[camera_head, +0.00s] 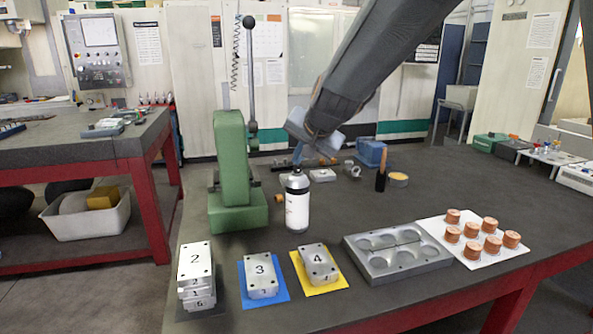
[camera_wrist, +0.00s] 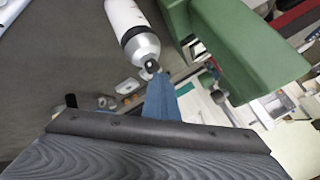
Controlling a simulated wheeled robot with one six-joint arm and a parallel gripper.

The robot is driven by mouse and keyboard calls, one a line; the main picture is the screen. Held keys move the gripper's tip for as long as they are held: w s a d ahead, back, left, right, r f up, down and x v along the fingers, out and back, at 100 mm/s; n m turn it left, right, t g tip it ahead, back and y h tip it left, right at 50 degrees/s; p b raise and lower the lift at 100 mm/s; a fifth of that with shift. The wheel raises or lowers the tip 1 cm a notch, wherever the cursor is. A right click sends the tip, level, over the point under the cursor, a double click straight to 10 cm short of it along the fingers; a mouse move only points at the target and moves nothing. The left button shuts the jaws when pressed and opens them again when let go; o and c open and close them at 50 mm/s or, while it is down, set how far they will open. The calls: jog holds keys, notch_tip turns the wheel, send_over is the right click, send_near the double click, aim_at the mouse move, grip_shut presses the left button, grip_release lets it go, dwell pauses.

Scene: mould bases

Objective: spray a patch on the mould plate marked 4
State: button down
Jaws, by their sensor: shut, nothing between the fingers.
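The mould plate marked 4 (camera_head: 319,260) is a grey metal block with corner holes, lying on a yellow mat (camera_head: 331,288) near the table's front edge. A spray bottle (camera_head: 297,208) with a white body, silver shoulder and dark nozzle stands upright on the table behind it. The bottle also shows at the top of the wrist view (camera_wrist: 133,28). My gripper (camera_head: 298,156) is above and behind the bottle's top, partly hidden by my wrist. In the wrist view its blue fingers (camera_wrist: 160,98) are together and empty, close to the nozzle; I cannot tell whether they touch it.
Plate 3 (camera_head: 262,276) lies on a blue mat, left of plate 4. A stack topped by plate 2 (camera_head: 195,260) is farther left. A green press (camera_head: 233,170) stands left of the bottle. A cavity tray (camera_head: 397,253) and copper pieces on a white sheet (camera_head: 430,227) lie right.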

jog(key=shift+r+p, duration=0.8)
notch_tip(320, 180, up, 6)
jog(key=p, duration=0.5)
jog(key=shift+r+p, duration=0.1)
jog(key=shift+p, duration=0.2)
dwell(2.4)
notch_tip(320, 180, down, 6)
jog(key=b, duration=0.3)
dwell(1.1)
jog(key=shift+b, duration=0.3)
dwell(1.6)
